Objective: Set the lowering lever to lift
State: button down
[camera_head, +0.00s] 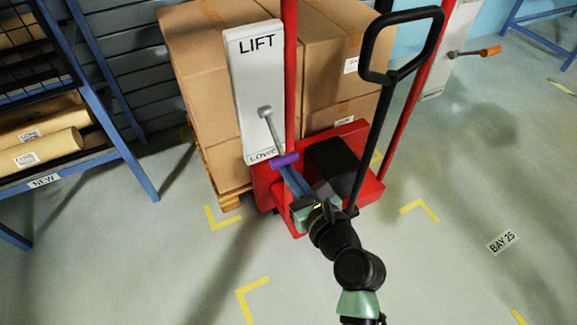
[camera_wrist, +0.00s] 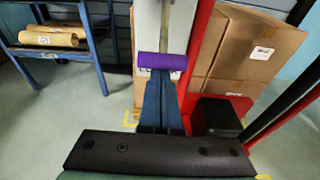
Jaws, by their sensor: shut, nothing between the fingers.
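The lowering lever (camera_head: 270,128) is a grey metal rod on a pale panel (camera_head: 254,85) marked LIFT at the top and LOWER at the bottom. It slants down from its pivot and ends in a purple grip (camera_head: 284,160) near the LOWER end. My gripper (camera_head: 286,168) is shut and empty, with its blue fingertips at or just below the purple grip. In the wrist view the purple grip (camera_wrist: 162,61) lies across the tips of the fingers (camera_wrist: 160,80). I cannot tell whether they touch it. The lower part of the LOWER label is partly hidden.
The red pallet truck (camera_head: 367,190) has a black loop handle (camera_head: 437,45) right of the panel. Cartons (camera_head: 200,100) on a pallet stand behind. An orange-gripped lever (camera_head: 490,51) is at the upper right. A blue rack (camera_head: 135,170) stands left. The floor at right is open.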

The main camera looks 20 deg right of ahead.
jog(key=shift+s+r+g+p, duration=0.25)
jog(key=shift+r+g+p, duration=0.25)
jog(key=shift+p, duration=1.8)
jog(key=r+p, duration=0.1)
jog(key=p, duration=0.3)
jog(key=r+g+p, duration=0.1)
jog(key=p, duration=0.4)
jog(key=shift+s+r, duration=0.35)
jog(key=r+g+p, duration=0.1)
jog(key=p, duration=0.3)
jog(key=r+g+p, duration=0.1)
jog(key=p, duration=0.3)
jog(key=shift+s+p, duration=0.25)
jog(key=shift+p, duration=0.05)
jog(key=g+p, duration=0.6)
jog(key=p, duration=1.5)
send_near(282, 154)
notch_tip(282, 154, up, 2)
jog(key=w, duration=0.1)
jog(key=shift+w+a+r+p, duration=0.2)
jog(key=shift+w+r+p, duration=0.3)
jog(key=shift+r, duration=0.2)
